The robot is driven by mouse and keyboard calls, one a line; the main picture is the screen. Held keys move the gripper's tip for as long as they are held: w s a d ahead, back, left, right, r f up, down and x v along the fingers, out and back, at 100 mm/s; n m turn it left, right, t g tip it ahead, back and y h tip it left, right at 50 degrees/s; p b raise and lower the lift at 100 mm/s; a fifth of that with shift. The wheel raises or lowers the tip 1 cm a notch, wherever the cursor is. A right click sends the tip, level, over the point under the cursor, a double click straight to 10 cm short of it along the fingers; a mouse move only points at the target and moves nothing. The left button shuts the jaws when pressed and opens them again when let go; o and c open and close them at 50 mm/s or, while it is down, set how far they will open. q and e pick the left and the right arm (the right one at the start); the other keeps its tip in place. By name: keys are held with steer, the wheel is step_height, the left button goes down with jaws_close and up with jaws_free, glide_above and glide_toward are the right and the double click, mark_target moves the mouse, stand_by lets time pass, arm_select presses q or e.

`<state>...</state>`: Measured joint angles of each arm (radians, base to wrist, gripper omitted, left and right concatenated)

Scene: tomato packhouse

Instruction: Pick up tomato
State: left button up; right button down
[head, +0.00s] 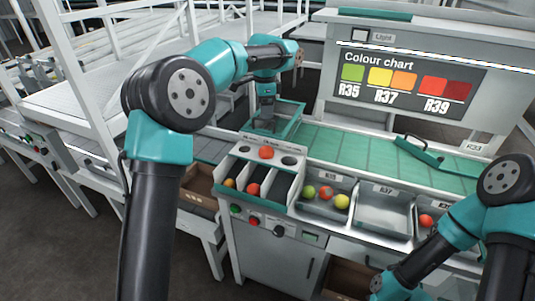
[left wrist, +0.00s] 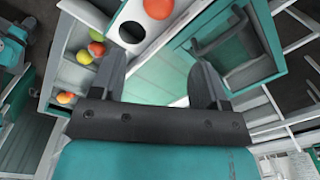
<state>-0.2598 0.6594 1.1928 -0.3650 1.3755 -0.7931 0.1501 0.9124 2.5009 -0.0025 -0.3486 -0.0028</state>
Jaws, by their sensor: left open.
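My left gripper (head: 266,112) is open and empty, over a teal-rimmed tray (head: 297,126) at the back left of the bench. In the left wrist view its two fingers stand apart (left wrist: 160,76), with only a pale green surface between them. A red-orange tomato (head: 266,152) sits in the middle hole of a white holder (head: 247,149), in front of the gripper and apart from it. It also shows at the top of the left wrist view (left wrist: 158,7), beside an empty hole (left wrist: 131,32). My right arm is at lower right; its gripper is not visible.
Sloped channels hold an orange tomato (head: 229,183) and a red one (head: 253,189). The R35 bin holds green (head: 309,191), red (head: 326,192) and yellow (head: 342,201) tomatoes. The R37 bin (head: 382,215) is empty. A red tomato (head: 426,220) lies further right. A colour chart (head: 405,85) stands behind.

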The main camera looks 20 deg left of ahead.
arm_select(q)
glide_above(266, 148)
steer(key=f, duration=1.1)
steer(key=shift+a+f, duration=0.2)
steer(key=shift+f, duration=0.45)
steer(key=shift+w+d+f, duration=0.1)
steer(key=shift+f, duration=1.2)
steer(key=shift+d+f, duration=0.1)
steer(key=shift+f, duration=1.2)
steer(key=c, duration=0.3)
steer(key=shift+c, duration=0.2)
